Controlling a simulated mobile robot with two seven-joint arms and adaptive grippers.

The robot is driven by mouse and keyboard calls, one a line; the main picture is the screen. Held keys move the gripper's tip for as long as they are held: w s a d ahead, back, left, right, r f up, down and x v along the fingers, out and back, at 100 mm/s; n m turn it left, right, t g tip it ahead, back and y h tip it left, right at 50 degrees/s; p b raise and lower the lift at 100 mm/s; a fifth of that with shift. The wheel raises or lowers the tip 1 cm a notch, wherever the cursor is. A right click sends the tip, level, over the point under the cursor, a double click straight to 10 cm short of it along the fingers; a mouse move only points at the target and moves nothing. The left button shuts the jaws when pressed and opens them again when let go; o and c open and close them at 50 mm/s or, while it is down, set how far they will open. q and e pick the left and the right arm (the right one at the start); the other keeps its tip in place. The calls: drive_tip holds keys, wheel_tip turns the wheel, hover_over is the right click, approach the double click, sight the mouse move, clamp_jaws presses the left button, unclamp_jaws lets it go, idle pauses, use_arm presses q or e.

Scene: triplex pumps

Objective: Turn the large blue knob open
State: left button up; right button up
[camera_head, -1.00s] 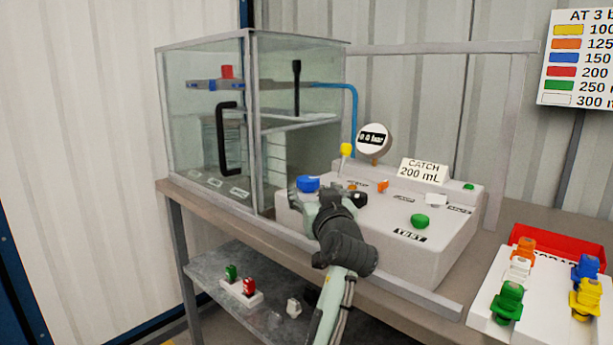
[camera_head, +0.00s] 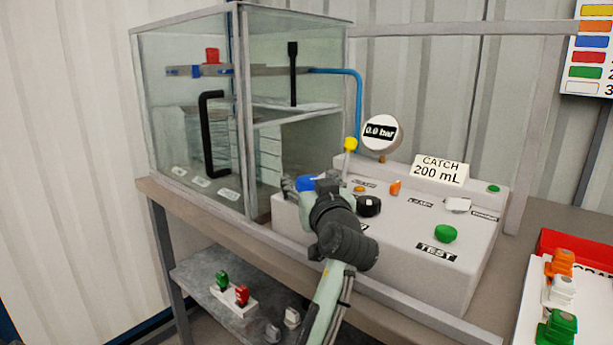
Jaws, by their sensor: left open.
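The large blue knob (camera_head: 306,183) sits at the left end of the grey control box (camera_head: 420,271). My left gripper (camera_head: 306,190) is at the knob, with its fingers around or just beside it; the gripper and wrist hide part of the knob. It is open, and I cannot tell whether the fingers touch the knob. The gauge (camera_head: 379,132) behind the box reads 0.0 bar. My right gripper is not in view.
A glass cabinet (camera_head: 192,105) with a black handle stands left of the box. A yellow-topped lever (camera_head: 350,145), a black knob (camera_head: 368,206) and a green TEST button (camera_head: 445,233) are near my arm. A white rack (camera_head: 533,312) with colored nozzles is at right.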

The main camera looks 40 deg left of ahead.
use_arm(q)
drive_tip(key=shift+w+a, duration=0.15)
drive_tip(key=shift+c, duration=0.5)
drive_tip(key=c, duration=1.1)
drive_tip(key=shift+m+t+h, duration=0.3)
drive_tip(key=shift+t+h, duration=0.1)
drive_tip(key=shift+t, duration=0.1)
drive_tip(key=m+t+h, duration=0.2)
drive_tip(key=h, duration=0.1)
drive_tip(key=m+t+h, duration=0.1)
drive_tip(key=m+h, duration=0.1)
drive_tip(key=h, duration=0.1)
drive_tip(key=shift+a+r+m+t, duration=0.1)
drive_tip(key=shift+m+t, duration=0.3)
drive_tip(key=shift+m+t+h, duration=0.3)
drive_tip(key=shift+m+h, duration=0.9)
drive_tip(key=shift+h, duration=0.75)
drive_tip(key=shift+m+t+h, duration=0.3)
drive_tip(key=shift+m+h, duration=0.9)
drive_tip(key=shift+h, duration=0.75)
